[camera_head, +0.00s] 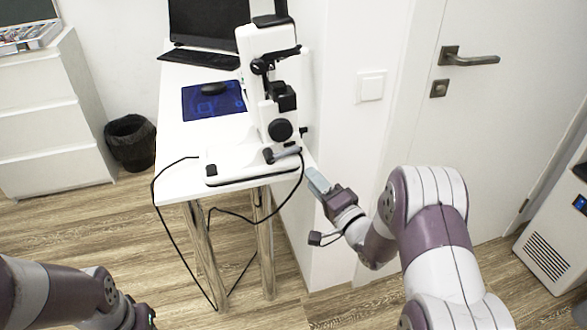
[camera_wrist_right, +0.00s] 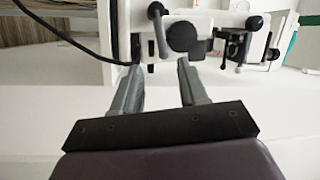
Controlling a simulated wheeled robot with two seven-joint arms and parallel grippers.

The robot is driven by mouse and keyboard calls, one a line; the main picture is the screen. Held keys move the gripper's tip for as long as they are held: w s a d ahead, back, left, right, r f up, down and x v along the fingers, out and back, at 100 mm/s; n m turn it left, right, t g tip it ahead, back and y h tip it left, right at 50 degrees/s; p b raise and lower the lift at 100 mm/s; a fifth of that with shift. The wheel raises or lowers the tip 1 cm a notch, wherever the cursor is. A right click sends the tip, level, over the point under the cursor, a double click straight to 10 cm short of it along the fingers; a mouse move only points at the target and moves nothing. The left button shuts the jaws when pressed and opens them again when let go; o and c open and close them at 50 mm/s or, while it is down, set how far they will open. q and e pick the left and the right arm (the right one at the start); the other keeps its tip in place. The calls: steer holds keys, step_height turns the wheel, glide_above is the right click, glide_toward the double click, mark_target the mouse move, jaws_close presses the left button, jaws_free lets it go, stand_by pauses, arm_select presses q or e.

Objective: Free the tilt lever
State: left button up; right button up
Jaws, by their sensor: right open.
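The white eye-test instrument (camera_head: 257,95) stands upright on the white table (camera_head: 180,183). A short grey lever (camera_head: 286,152) with a dark ball end, which looks like the tilt lever, sits low on its front, below a round black knob (camera_head: 281,130). In the right wrist view this lever (camera_wrist_right: 162,35) stands beside the knob (camera_wrist_right: 183,36), just beyond the fingertips. My right gripper (camera_head: 316,180) is open and empty at the table's front right corner. Its spread fingers (camera_wrist_right: 160,66) point at the lever without visibly touching it.
A black cable (camera_head: 154,195) loops from the instrument over the table's front edge. A laptop (camera_head: 207,25), a blue mat (camera_head: 190,104) and a mouse (camera_head: 214,88) lie behind. A wall with a switch (camera_head: 371,86) and a door (camera_head: 475,120) stand to the right.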

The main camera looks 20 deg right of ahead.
mark_target(290, 154)
steer(key=b+x, duration=0.1)
steer(key=x, duration=0.8)
steer(key=shift+w+a+r, duration=0.1)
steer(key=shift+w+a, duration=0.05)
steer(key=shift+w, duration=0.05)
steer(key=shift+c, duration=0.2)
jaws_close()
